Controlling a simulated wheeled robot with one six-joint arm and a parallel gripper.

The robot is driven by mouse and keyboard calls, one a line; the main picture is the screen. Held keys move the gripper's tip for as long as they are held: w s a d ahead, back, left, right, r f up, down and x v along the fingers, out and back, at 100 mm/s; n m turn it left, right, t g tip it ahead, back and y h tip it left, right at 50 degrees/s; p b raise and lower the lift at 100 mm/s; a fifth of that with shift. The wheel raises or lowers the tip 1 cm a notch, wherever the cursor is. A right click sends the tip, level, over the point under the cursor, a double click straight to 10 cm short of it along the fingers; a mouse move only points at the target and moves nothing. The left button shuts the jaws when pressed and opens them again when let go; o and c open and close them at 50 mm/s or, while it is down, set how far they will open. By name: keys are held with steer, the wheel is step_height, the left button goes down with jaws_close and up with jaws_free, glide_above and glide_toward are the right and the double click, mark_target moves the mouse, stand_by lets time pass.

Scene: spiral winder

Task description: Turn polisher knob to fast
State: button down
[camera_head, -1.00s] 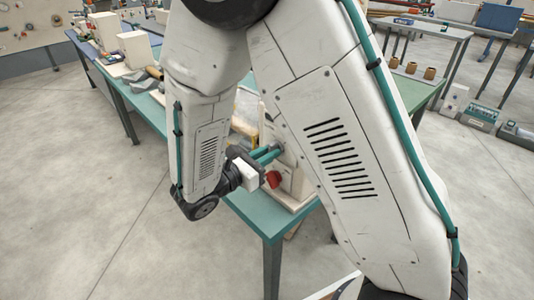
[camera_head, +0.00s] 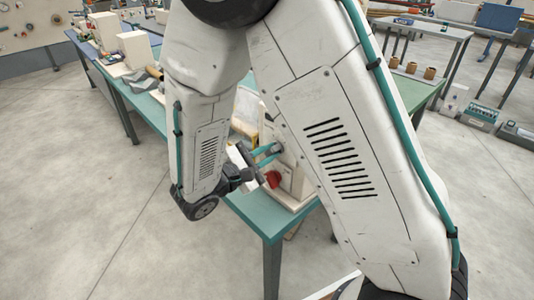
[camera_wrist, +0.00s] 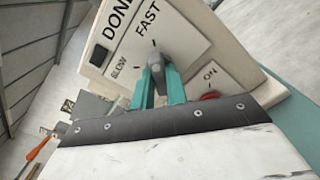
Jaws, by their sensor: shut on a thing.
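The polisher's cream control panel (camera_wrist: 190,48) shows in the wrist view, tilted, with the words SLOW, FAST, ON and DONE. Its grey knob (camera_wrist: 154,52) sits between SLOW and FAST. My gripper (camera_wrist: 158,80) has its teal fingers closed around the knob, one on each side. The knob's narrow top end points towards the marks near FAST; the fingers hide its lower part, so its exact setting is hard to tell. In the head view, my gripper (camera_head: 268,153) reaches the front of the polisher (camera_head: 298,185), and the knob there is mostly hidden.
A red button (camera_wrist: 211,95) sits beside ON, close to the right finger. A black switch (camera_wrist: 98,55) is by DONE. The polisher stands at the near corner of a green-topped bench (camera_head: 262,222). White boxes (camera_head: 133,48) stand further back. The floor to the left is clear.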

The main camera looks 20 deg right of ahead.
stand_by(0.4)
steer(key=c, duration=1.4)
jaws_free()
steer(key=v, duration=0.8)
